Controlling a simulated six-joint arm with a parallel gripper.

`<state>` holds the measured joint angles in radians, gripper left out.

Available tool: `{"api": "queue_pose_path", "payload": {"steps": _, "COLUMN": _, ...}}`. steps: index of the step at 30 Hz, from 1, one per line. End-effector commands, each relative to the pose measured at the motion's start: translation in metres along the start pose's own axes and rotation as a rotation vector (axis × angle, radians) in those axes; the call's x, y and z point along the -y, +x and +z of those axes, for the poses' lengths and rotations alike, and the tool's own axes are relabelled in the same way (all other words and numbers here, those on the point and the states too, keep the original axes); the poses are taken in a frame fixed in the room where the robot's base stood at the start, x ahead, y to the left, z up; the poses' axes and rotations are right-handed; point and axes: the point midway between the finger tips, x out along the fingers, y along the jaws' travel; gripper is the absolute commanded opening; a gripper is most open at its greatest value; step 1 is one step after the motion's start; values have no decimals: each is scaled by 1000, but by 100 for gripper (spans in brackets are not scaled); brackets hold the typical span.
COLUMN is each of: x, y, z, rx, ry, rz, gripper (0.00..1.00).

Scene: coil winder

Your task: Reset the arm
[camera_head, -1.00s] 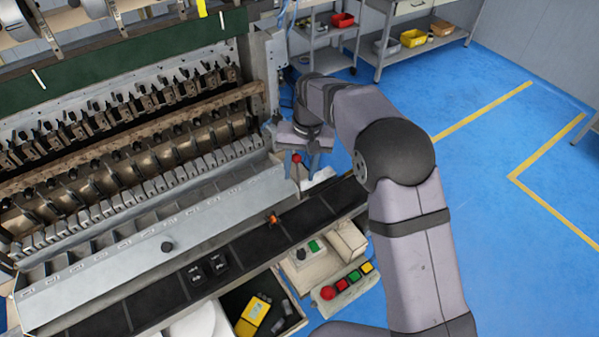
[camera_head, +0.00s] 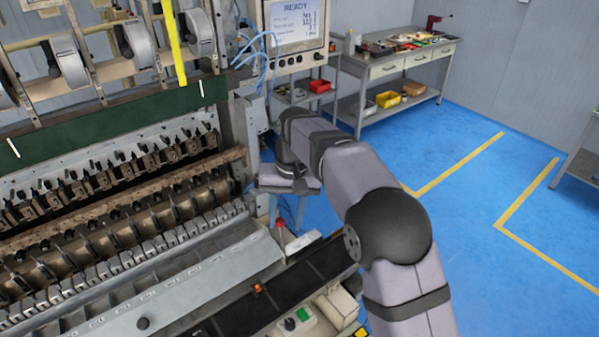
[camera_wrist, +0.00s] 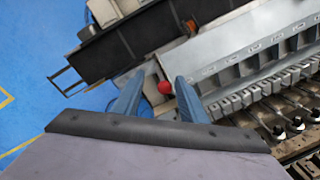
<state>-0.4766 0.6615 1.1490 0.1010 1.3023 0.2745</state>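My gripper (camera_wrist: 159,80) shows in the wrist view with its two blue fingers spread apart and nothing held between them. A red ball knob (camera_wrist: 165,87) appears in the gap between the fingers, apparently beyond the tips. In the head view my gripper's body is above the red knob (camera_head: 279,223), with a visible gap between them. My arm reaches from the lower right to the right end of the coil winder (camera_head: 120,205). The fingertips are hard to make out in the head view.
A display (camera_head: 295,22) reading READY stands behind the machine. A small box with a green button (camera_head: 303,314) sits below the dark rail (camera_head: 318,262). A workbench (camera_head: 400,65) with bins stands at the back. Blue floor (camera_head: 470,225) to the right is open.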

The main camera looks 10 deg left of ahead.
Motion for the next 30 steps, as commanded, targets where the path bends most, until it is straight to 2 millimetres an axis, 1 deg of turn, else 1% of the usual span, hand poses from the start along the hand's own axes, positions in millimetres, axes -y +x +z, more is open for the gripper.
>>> {"api": "queue_pose_path", "payload": {"steps": 5, "x": -5, "y": -4, "z": 1, "rx": -7, "ry": 6, "rz": -9, "gripper": 39}}
{"api": "queue_pose_path", "payload": {"steps": 8, "x": -16, "y": -4, "z": 5, "rx": -7, "ry": 15, "rz": -6, "gripper": 39}}
{"api": "queue_pose_path", "payload": {"steps": 11, "x": -35, "y": -5, "z": 13, "rx": -10, "ry": 28, "rz": 2, "gripper": 39}}
{"api": "queue_pose_path", "payload": {"steps": 14, "x": -62, "y": -4, "z": 28, "rx": -14, "ry": 49, "rz": 14, "gripper": 39}}
{"api": "queue_pose_path", "payload": {"steps": 15, "x": -76, "y": -3, "z": 36, "rx": -15, "ry": 58, "rz": 20, "gripper": 39}}
{"api": "queue_pose_path", "payload": {"steps": 17, "x": -95, "y": -1, "z": 51, "rx": -17, "ry": 73, "rz": 28, "gripper": 39}}
{"api": "queue_pose_path", "payload": {"steps": 18, "x": -108, "y": 0, "z": 61, "rx": -19, "ry": 80, "rz": 34, "gripper": 39}}
{"api": "queue_pose_path", "payload": {"steps": 20, "x": -126, "y": 4, "z": 78, "rx": -20, "ry": 93, "rz": 43, "gripper": 39}}
{"api": "queue_pose_path", "payload": {"steps": 21, "x": -137, "y": 6, "z": 90, "rx": -21, "ry": 100, "rz": 49, "gripper": 39}}
{"api": "queue_pose_path", "payload": {"steps": 23, "x": -153, "y": 10, "z": 110, "rx": -22, "ry": 112, "rz": 57, "gripper": 39}}
{"api": "queue_pose_path", "payload": {"steps": 24, "x": -163, "y": 13, "z": 123, "rx": -21, "ry": 119, "rz": 62, "gripper": 39}}
{"api": "queue_pose_path", "payload": {"steps": 26, "x": -176, "y": 19, "z": 144, "rx": -22, "ry": 130, "rz": 69, "gripper": 39}}
{"api": "queue_pose_path", "payload": {"steps": 27, "x": -185, "y": 22, "z": 159, "rx": -21, "ry": 135, "rz": 75, "gripper": 39}}
{"api": "queue_pose_path", "payload": {"steps": 29, "x": -195, "y": 28, "z": 180, "rx": -21, "ry": 145, "rz": 81, "gripper": 39}}
{"api": "queue_pose_path", "payload": {"steps": 30, "x": -201, "y": 33, "z": 194, "rx": -19, "ry": 149, "rz": 85, "gripper": 39}}
